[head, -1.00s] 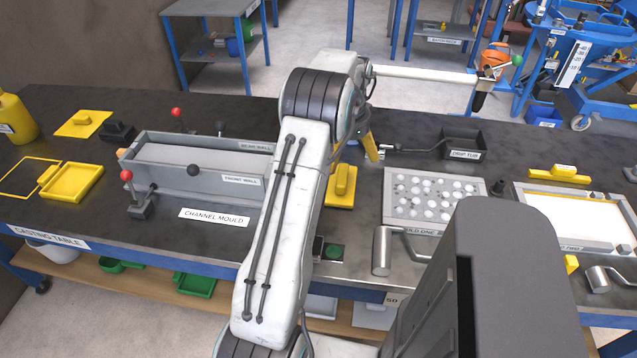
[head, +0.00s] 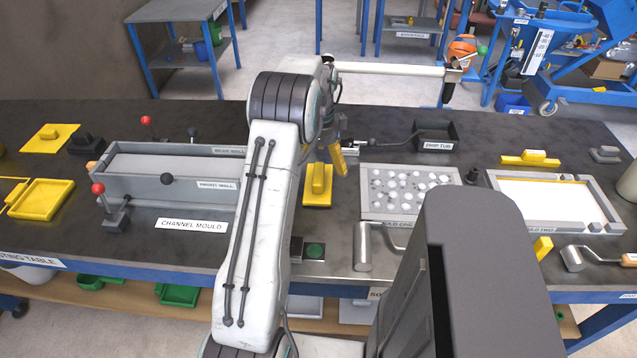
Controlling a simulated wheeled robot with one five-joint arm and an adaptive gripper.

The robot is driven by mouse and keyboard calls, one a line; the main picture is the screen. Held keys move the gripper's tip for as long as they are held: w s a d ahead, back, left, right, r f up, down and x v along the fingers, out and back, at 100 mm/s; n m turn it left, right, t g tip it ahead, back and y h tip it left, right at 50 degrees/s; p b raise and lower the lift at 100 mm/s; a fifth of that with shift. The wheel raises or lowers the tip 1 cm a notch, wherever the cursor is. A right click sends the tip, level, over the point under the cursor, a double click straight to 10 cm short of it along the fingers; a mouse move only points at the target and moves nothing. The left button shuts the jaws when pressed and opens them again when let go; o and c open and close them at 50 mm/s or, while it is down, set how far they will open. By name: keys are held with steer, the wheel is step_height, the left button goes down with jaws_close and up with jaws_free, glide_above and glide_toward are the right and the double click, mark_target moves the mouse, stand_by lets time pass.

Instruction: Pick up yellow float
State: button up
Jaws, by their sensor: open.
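A yellow float (head: 318,186), a flat plate with a raised block handle, lies on the dark table just right of my forearm. My gripper (head: 336,160) has yellow fingers and hangs above and just behind the float's right side. My arm hides part of the gripper. It is open and nothing shows between its fingers.
The channel mould (head: 170,190) stands left of my arm, with red-knobbed levers. The drip tub (head: 437,134) is behind.

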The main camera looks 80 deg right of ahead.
mark_target(319, 173)
steer(key=shift+w+a+f, duration=0.1)
steer(key=shift+f, duration=2.45)
steer(key=shift+c, duration=0.4)
jaws_close()
